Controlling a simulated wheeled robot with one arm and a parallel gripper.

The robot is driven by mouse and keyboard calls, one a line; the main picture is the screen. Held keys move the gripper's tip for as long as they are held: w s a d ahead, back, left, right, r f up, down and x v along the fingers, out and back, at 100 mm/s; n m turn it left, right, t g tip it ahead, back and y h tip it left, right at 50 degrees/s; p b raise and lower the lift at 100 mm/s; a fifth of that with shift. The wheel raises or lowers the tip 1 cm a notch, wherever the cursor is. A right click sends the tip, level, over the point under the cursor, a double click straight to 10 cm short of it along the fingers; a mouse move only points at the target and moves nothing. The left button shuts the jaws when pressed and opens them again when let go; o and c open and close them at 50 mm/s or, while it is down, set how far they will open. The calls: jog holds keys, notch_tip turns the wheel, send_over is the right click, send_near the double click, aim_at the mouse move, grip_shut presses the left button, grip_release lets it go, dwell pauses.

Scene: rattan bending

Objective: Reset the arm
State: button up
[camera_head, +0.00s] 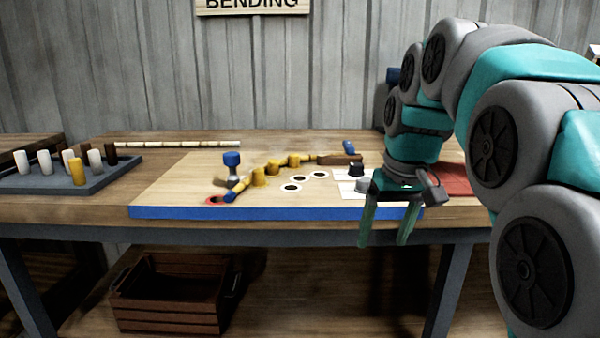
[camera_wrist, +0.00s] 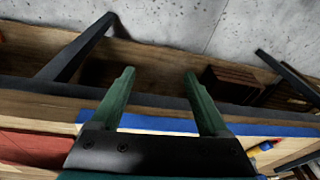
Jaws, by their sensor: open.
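My gripper (camera_head: 388,224) hangs with its green fingers pointing down at the front edge of the workbench, near the right end of the blue-edged board. Its two fingers are apart with nothing between them. In the wrist view my gripper (camera_wrist: 160,85) also shows open and empty, with the bench's front edge and the concrete floor beyond it. My arm reaches in from the right of the head view and bends down to the gripper.
A tray (camera_head: 105,176) with several pegs lies at left. A wooden crate (camera_head: 165,318) sits below. A red mat (camera_head: 455,180) lies at right.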

jog(key=s+f+g, duration=0.2)
jog(key=s+f, duration=0.9)
jog(key=s, duration=0.3)
jog(key=s+f+m+g+h, duration=0.1)
jog(key=s+f, duration=1)
jog(key=s, duration=0.3)
jog(key=shift+s+d+g, duration=0.15)
jog(key=shift+s+g, duration=0.25)
